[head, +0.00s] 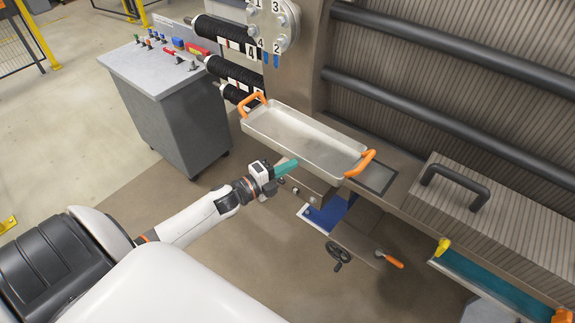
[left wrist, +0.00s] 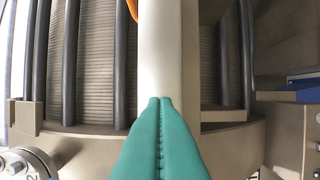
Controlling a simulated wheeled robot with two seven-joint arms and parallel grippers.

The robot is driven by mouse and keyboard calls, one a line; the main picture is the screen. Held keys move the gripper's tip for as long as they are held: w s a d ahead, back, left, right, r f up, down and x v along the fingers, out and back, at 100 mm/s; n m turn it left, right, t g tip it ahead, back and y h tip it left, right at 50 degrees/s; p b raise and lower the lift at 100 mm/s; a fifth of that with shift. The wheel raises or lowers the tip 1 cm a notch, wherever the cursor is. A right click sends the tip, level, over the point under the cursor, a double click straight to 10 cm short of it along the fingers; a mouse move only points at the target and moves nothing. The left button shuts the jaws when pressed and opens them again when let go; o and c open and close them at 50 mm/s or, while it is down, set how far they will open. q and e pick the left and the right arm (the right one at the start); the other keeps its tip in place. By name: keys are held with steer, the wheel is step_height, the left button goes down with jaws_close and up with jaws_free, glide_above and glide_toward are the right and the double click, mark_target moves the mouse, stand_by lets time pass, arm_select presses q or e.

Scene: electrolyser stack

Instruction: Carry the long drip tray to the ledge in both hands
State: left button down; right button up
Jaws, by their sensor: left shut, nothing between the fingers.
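The long drip tray (head: 300,137) is a shallow pale metal tray with an orange handle at each end, the left handle (head: 253,101) and the right handle (head: 360,163). It appears to lie level on the brown ledge (head: 403,190) along the stack's foot. My left gripper (head: 296,163) has its teal fingers shut and empty, by the tray's near long side, between the handles; I cannot tell whether they touch it. In the left wrist view the closed fingers (left wrist: 160,100) point at a pale strip (left wrist: 168,45) that seems to be the tray. My right gripper is out of view.
A grey cabinet (head: 170,105) with small tools on top stands left of the tray. A ribbed block with a black handle (head: 455,187) sits to the right. A handwheel (head: 338,256) and an orange-handled tool (head: 388,260) are below. Open floor lies at the left.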

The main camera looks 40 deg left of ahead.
mark_target(285, 152)
arm_select(q)
steer(key=w+b, duration=0.1)
steer(key=w+a+b, duration=0.1)
steer(key=w, duration=0.1)
steer(key=w+a+b, duration=0.1)
steer(key=w, duration=0.1)
steer(key=shift+a+f, duration=0.1)
steer(key=shift+a, duration=0.1)
steer(key=shift+w+a, duration=0.2)
steer(key=shift+w, duration=0.05)
steer(key=shift+r, duration=0.3)
steer(key=shift+a, duration=0.1)
